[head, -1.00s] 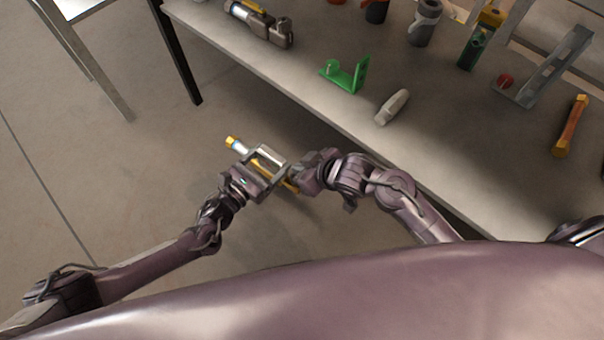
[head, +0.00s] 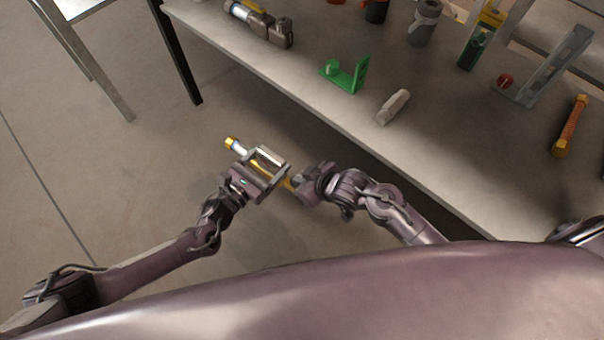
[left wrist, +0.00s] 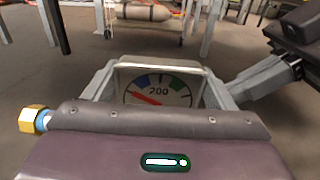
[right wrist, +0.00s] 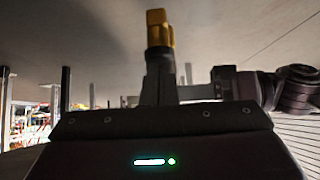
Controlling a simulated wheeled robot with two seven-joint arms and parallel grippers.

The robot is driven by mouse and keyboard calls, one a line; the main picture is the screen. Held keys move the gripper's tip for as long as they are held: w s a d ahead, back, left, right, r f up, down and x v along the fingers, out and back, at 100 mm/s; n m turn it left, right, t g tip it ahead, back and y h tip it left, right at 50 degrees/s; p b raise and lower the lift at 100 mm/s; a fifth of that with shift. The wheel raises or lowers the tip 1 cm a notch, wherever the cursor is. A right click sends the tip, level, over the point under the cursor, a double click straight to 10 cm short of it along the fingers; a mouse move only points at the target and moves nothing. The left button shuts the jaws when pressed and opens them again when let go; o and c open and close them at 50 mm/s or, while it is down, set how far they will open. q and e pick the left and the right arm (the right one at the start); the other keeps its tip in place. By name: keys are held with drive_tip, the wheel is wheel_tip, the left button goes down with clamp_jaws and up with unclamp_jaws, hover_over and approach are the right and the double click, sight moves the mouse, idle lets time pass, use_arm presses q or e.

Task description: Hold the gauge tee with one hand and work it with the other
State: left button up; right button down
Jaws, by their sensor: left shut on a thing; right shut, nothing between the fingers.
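The gauge tee (head: 236,146) is held off the bench, above the floor. My left gripper (head: 266,168) is shut on it. My right gripper (head: 299,184) is shut and empty, close by the tee's lower-right yellow end. In the right wrist view a yellow part (right wrist: 157,28) shows just beyond its fingertips (right wrist: 160,72). I cannot tell whether they touch it.
The grey bench (head: 330,112) lies ahead and to the right. It bears a green bracket (head: 348,77), a pale cylindrical piece (head: 393,107), an orange-and-yellow tool (head: 570,127) and a grey frame (head: 556,68).

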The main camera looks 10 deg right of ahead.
use_arm(q)
drive_tip(key=shift+w+d+r, duration=0.1)
drive_tip(key=shift+d+r, duration=0.1)
drive_tip(key=shift+r, duration=0.2)
use_arm(e)
drive_tip(key=shift+d+f, duration=0.1)
drive_tip(key=shift+d, duration=0.1)
use_arm(q)
drive_tip(key=shift+a+f, duration=0.1)
drive_tip(key=shift+f, duration=0.05)
use_arm(e)
drive_tip(key=w+a+r+v, duration=0.1)
drive_tip(key=r+v, duration=0.1)
drive_tip(key=v, duration=1.1)
drive_tip(key=shift+w+a, duration=0.25)
drive_tip(key=shift+w, duration=0.1)
idle(4.2)
use_arm(q)
drive_tip(key=o, duration=1.5)
drive_tip(key=shift+f, duration=0.1)
